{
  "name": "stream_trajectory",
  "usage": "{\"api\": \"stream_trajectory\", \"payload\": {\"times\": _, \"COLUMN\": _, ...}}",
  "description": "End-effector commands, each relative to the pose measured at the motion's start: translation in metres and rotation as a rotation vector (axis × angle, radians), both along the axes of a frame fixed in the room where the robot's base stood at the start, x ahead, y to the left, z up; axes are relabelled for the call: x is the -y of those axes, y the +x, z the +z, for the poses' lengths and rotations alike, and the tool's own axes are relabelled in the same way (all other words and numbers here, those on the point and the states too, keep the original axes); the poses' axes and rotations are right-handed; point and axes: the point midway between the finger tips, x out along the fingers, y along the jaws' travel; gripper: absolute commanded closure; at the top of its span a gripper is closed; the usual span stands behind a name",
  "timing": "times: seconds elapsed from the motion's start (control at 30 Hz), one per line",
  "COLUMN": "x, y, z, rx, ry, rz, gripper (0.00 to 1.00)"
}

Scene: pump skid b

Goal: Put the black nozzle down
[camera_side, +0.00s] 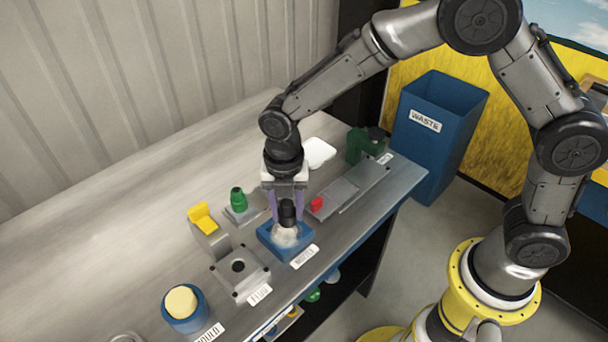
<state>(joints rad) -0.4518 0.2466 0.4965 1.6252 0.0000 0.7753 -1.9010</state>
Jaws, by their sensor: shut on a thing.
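My gripper (287,200) points straight down over the bench, with its purple fingers shut on the black nozzle (287,214). The nozzle is upright above a blue square tray (269,241) that holds a whitish lump (285,237). The nozzle's lower end meets the lump in the picture; I cannot tell whether it touches it or hangs just above. The fingers hide part of the nozzle's upper sides.
A green nozzle-like part (238,201) stands on a grey plate to the left. Nearby are a yellow-topped grey block (206,229), a grey plate with a hole (240,276) and a blue cup (185,313). A green device (364,147) stands right. The bench's left is clear.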

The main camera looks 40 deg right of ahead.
Motion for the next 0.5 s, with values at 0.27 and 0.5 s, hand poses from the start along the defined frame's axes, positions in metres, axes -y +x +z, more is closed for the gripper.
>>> {"api": "stream_trajectory", "payload": {"times": 0.27, "x": 0.069, "y": 0.014, "z": 0.031, "rx": 0.004, "ry": 0.001, "rz": 0.046, "gripper": 1.0}}
{"api": "stream_trajectory", "payload": {"times": 0.5, "x": 0.161, "y": 0.023, "z": 0.062, "rx": 0.006, "ry": 0.001, "rz": -0.061, "gripper": 1.0}}
